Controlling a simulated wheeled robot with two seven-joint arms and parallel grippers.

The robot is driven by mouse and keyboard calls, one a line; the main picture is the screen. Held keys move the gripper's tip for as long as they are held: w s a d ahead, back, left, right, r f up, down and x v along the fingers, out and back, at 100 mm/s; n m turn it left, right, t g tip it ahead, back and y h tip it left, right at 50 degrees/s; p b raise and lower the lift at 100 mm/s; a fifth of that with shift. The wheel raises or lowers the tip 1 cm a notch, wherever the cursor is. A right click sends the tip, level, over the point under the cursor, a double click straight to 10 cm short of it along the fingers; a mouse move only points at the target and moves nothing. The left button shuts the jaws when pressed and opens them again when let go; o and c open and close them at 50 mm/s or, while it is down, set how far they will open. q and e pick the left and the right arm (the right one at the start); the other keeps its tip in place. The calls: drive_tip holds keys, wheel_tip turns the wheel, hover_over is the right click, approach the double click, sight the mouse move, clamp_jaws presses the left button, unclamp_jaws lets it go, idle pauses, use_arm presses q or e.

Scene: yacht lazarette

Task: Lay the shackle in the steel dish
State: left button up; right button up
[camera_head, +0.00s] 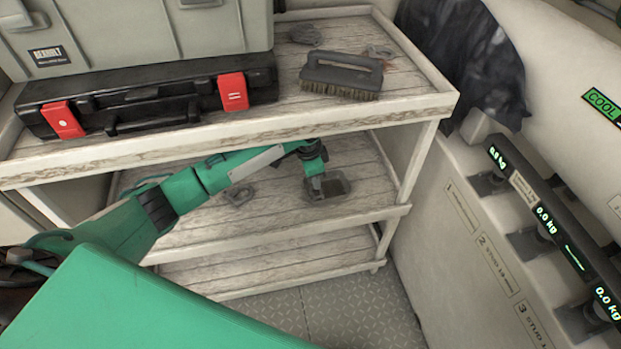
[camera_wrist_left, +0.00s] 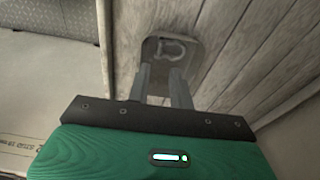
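The steel dish (camera_head: 341,190) is a small, dark grey, shallow tray on the middle shelf. It also shows in the left wrist view (camera_wrist_left: 151,75), just beyond my fingertips. The shackle (camera_wrist_left: 172,48) is a grey U-shaped piece that appears to lie inside the dish in the left wrist view. In the head view I cannot make it out clearly. My left gripper (camera_head: 315,176) reaches down over the dish. In the left wrist view my left gripper (camera_wrist_left: 161,70) has its two fingers apart, with nothing seen between them. My right gripper is not in view.
The top shelf (camera_head: 300,105) overhangs my left arm and carries a black case (camera_head: 150,98), a grey box (camera_head: 140,35) and a brush (camera_head: 342,76). A shelf post (camera_head: 418,165) stands to the right.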

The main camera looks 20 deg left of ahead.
use_arm(q)
drive_tip(key=shift+s+r, duration=0.1)
drive_tip(key=shift+r, duration=0.05)
drive_tip(key=s+d+f+n+t+h, duration=0.1)
drive_tip(key=s+d+f, duration=0.3)
drive_tip(key=s, duration=0.5)
drive_tip(key=s+d+f+n+h, duration=0.1)
drive_tip(key=s+d, duration=0.4)
drive_tip(key=s, duration=0.4)
drive_tip(key=s+a+r+n+t+y, duration=0.1)
drive_tip(key=s+a+r+n, duration=0.1)
drive_tip(key=s, duration=0.6)
drive_tip(key=s+a+r+n+t+y, duration=0.1)
drive_tip(key=s+a+r+n, duration=0.1)
drive_tip(key=s+a+n, duration=0.2)
drive_tip(key=s+a, duration=0.2)
drive_tip(key=s, duration=0.2)
drive_tip(key=shift+a+n, duration=0.3)
drive_tip(key=shift+a, duration=0.05)
